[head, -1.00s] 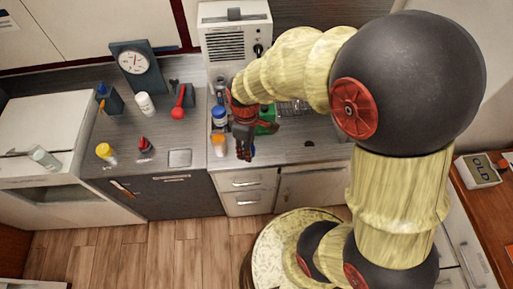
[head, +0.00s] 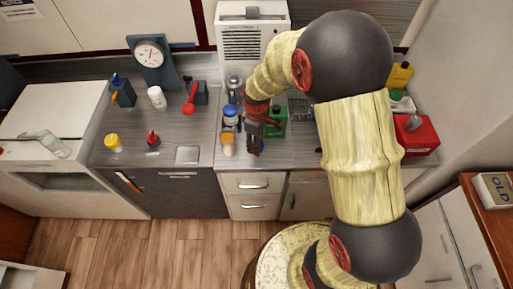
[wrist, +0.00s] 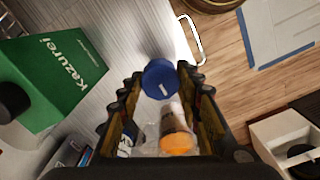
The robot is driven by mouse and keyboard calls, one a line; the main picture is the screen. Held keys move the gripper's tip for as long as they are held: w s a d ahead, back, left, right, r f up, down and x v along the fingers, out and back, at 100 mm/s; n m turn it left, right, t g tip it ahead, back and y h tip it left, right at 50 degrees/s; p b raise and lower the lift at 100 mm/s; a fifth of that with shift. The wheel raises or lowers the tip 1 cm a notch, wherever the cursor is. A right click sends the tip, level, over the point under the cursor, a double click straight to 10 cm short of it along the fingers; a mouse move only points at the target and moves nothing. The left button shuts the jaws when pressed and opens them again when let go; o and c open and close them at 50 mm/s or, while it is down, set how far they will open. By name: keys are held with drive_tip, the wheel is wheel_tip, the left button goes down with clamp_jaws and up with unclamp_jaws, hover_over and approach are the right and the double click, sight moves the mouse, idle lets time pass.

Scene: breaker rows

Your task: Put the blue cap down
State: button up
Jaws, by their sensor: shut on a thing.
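The blue cap (wrist: 159,80) is between the fingertips of my gripper (wrist: 160,82) in the wrist view, and the fingers are shut on it. In the head view my gripper (head: 255,142) is over the front part of the grey counter (head: 205,135), and the cap cannot be made out there. A clear bottle with an orange cap (wrist: 177,138) shows between the fingers in the wrist view. It stands left of my gripper in the head view (head: 228,144). I cannot tell whether the blue cap touches the counter.
A blue-lidded jar (head: 230,116) stands behind the orange-capped bottle. A green container (head: 276,121) is close on the right of my gripper, also large in the wrist view (wrist: 52,78). A yellow-capped jar (head: 113,143) and a metal plate (head: 187,154) are further left.

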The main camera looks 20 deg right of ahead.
drive_tip(key=shift+w+d+f, duration=0.15)
drive_tip(key=shift+w+f, duration=0.45)
drive_tip(key=shift+f, duration=0.15)
drive_tip(key=shift+w+f+b, duration=0.1)
drive_tip(key=shift+f+b, duration=0.4)
drive_tip(key=shift+f, duration=1.1)
drive_tip(key=shift+f, duration=0.1)
drive_tip(key=o, duration=1)
drive_tip(key=shift+o, duration=0.4)
